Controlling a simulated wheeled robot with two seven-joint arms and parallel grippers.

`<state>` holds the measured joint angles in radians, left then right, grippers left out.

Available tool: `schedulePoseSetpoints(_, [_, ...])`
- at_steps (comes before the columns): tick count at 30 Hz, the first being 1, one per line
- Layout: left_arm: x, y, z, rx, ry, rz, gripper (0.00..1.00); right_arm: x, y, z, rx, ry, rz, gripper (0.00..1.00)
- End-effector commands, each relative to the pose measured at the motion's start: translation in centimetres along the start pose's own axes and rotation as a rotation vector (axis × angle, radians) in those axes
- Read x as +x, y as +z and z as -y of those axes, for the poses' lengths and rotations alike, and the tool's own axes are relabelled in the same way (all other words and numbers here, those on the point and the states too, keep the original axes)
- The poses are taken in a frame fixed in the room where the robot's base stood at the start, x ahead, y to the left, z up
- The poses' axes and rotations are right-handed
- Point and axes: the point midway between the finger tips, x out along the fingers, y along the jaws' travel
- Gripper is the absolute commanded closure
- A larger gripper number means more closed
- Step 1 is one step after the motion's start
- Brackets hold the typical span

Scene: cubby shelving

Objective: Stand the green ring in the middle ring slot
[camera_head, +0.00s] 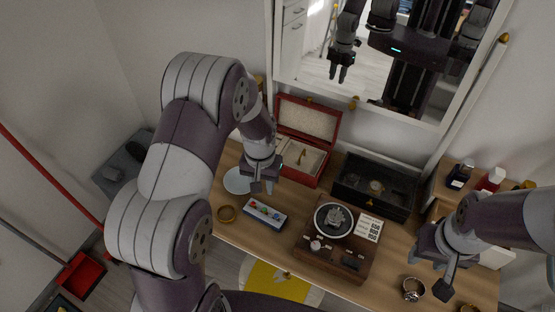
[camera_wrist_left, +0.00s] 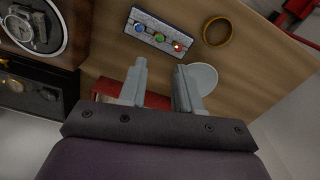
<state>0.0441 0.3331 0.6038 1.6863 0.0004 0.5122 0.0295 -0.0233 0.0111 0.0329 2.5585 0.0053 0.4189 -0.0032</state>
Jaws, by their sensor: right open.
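A grey ring tray (camera_head: 250,204) lies on the wooden table. Its blue, green and red ring stones sit in a row; the green ring (camera_head: 264,214) is between the blue and red ones. In the left wrist view the green ring (camera_wrist_left: 158,38) shows in the middle of the tray (camera_wrist_left: 150,17), but I cannot tell how its band sits. My left gripper (camera_head: 262,190) is above the table, behind the tray, apart from it. Its fingers (camera_wrist_left: 160,80) are spread with nothing between them. My right gripper (camera_head: 440,280) is open at the table's right, near a silver watch (camera_head: 413,289).
A red jewelry box (camera_head: 308,118) stands open behind my left gripper. A black glass-topped box (camera_head: 345,183) and a brown watch stand (camera_head: 310,262) are right of it. A gold bangle (camera_head: 226,214) and white plate (camera_head: 234,182) lie left. Perfume bottles (camera_head: 459,175) stand on the right.

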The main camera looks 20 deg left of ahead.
Motion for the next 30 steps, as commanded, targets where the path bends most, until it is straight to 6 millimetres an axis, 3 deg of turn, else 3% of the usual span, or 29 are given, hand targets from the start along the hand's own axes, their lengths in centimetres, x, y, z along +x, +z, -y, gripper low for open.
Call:
schedulePoseSetpoints(1, [-1.0,-0.2,0.1,-0.004,0.0,0.009,0.67,-1.8,-0.1,0.0,0.0,0.0,0.002,0.57])
schedulePoseSetpoints(2, [-0.6,-0.4,0.1,-0.006,-0.001,0.011,0.67,-2.0,-0.1,0.0,0.0,0.0,0.002,0.57])
schedulePoseSetpoints(9, [5.2,-0.5,0.2,-0.008,-0.001,0.012,0.67,-2.2,-0.1,0.0,0.0,0.0,0.003,0.57])
schedulePoseSetpoints(16, [8.1,-0.4,0.0,-0.008,-0.001,0.01,0.67,-2.9,-0.3,0.0,0.0,0.0,0.002,0.57])
schedulePoseSetpoints(21, [11.3,-0.1,-0.2,-0.008,-0.001,0.01,0.67,-3.7,-0.4,0.0,0.0,0.0,0.002,0.57])
schedulePoseSetpoints(30, [12.5,-0.2,-0.2,-0.008,0.0,0.006,0.67,-3.7,-0.4,0.0,0.0,0.0,0.002,0.57])
